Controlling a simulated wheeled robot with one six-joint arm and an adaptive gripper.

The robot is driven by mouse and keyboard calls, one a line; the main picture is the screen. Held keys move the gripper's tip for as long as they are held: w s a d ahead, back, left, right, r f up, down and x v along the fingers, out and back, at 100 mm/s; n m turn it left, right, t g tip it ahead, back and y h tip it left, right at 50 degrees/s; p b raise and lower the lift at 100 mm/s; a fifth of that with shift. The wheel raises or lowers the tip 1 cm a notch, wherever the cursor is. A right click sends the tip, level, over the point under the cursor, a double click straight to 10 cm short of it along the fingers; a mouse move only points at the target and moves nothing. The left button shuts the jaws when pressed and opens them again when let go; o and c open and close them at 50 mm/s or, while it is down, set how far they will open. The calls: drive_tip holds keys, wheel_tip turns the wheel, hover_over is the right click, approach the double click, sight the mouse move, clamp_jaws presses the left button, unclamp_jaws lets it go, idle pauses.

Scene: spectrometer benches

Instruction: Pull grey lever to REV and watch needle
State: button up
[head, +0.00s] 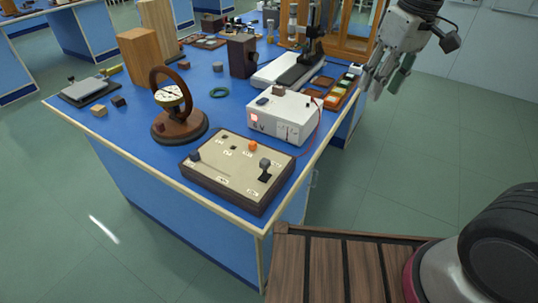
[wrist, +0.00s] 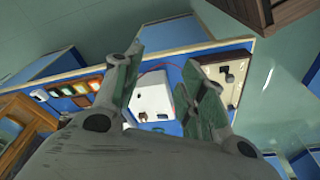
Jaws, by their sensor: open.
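A control box (head: 238,170) with a beige top and dark sides sits at the near corner of the blue bench. A grey lever (head: 264,168) with a dark base stands on its right part; an orange knob (head: 252,146) and a dark block (head: 195,155) are also on top. The labels are too small to read. A round dial (head: 169,96) sits in an upright brown ring on a wooden base behind the box; its needle is not clear. My gripper (head: 380,82) is open and empty, up and right of the bench. In the wrist view the box (wrist: 221,75) is partly behind a finger.
A white power supply (head: 283,117) with a red display and red wire stands just behind the box. Wooden blocks (head: 137,57), a green ring (head: 219,92) and a tray of coloured pieces (head: 342,92) are farther back.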

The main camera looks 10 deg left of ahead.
drive_tip(key=s+a+f+n+g, duration=0.1)
drive_tip(key=a+f+n, duration=0.1)
drive_tip(key=a, duration=0.4)
drive_tip(key=s+a+f+n, duration=0.1)
drive_tip(key=a+f, duration=0.2)
drive_tip(key=a, duration=0.4)
drive_tip(key=n+h, duration=0.1)
drive_tip(key=n, duration=0.2)
approach(265, 161)
drive_tip(key=shift+w+d+f+g, duration=0.25)
drive_tip(key=shift+w+f+g, duration=0.1)
drive_tip(key=shift+w, duration=0.3)
drive_tip(key=f, duration=0.7)
drive_tip(key=shift+s+a+f, duration=0.35)
drive_tip(key=shift+a, duration=0.05)
drive_tip(key=shift+f, duration=0.3)
clamp_jaws()
